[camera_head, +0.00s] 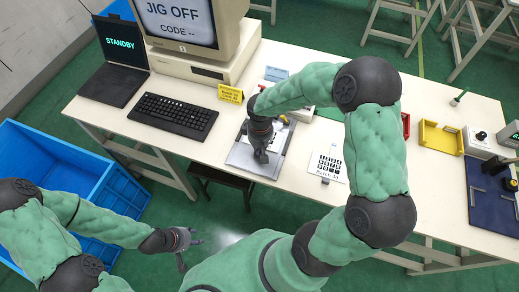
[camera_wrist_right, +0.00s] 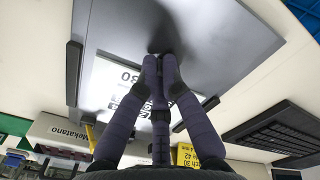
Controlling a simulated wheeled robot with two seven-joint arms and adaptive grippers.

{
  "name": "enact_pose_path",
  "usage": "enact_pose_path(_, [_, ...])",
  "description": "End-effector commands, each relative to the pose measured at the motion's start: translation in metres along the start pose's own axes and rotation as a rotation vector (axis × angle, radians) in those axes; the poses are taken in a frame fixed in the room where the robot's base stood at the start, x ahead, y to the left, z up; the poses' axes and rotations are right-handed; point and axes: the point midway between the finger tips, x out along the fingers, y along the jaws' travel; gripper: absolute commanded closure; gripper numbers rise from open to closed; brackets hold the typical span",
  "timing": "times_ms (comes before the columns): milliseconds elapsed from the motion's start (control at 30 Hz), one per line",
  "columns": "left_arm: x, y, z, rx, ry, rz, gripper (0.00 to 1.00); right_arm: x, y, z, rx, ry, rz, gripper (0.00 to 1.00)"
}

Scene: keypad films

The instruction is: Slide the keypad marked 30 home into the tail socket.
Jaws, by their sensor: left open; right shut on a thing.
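The keypad marked 30 (camera_wrist_right: 112,78) is a white film with black print, lying over a grey plate in the right wrist view. My right gripper (camera_wrist_right: 161,62) is shut on it, and its fingers hide part of the film. In the head view my right gripper (camera_head: 261,156) is low over the grey plate (camera_head: 240,160) at the table's front edge, covering most of the film. I cannot make out the tail socket or whether the film's tail touches it. My left gripper (camera_head: 183,243) is open and empty, in front of and below the table edge.
A white printed keypad card (camera_head: 327,163) lies right of the plate. A black keyboard (camera_head: 172,116), a monitor reading JIG OFF (camera_head: 183,20), a laptop reading STANDBY (camera_head: 121,45) and a yellow sign (camera_head: 230,93) stand left and behind. A yellow tray (camera_head: 440,138) is right; a blue crate (camera_head: 90,165) stands below left.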

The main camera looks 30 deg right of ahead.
Motion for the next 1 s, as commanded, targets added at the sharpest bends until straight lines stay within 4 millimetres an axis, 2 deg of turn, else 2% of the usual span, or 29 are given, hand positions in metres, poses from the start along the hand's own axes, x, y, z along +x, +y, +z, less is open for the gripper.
enact_pose_path(600, [-0.002,0.001,0.0,0.0,0.0,0.0,0.59,0.0,0.012,-0.007,0.0,0.0,0.0,1.0])
enact_pose_path(700, [-0.002,0.001,0.0,0.0,0.0,0.0,0.59,0.0,0.011,-0.007,0.0,0.0,0.0,0.68])
enact_pose_path(1000, [-0.001,0.001,0.0,0.0,0.0,0.0,0.59,0.0,0.012,-0.007,-0.001,0.002,0.001,0.65])
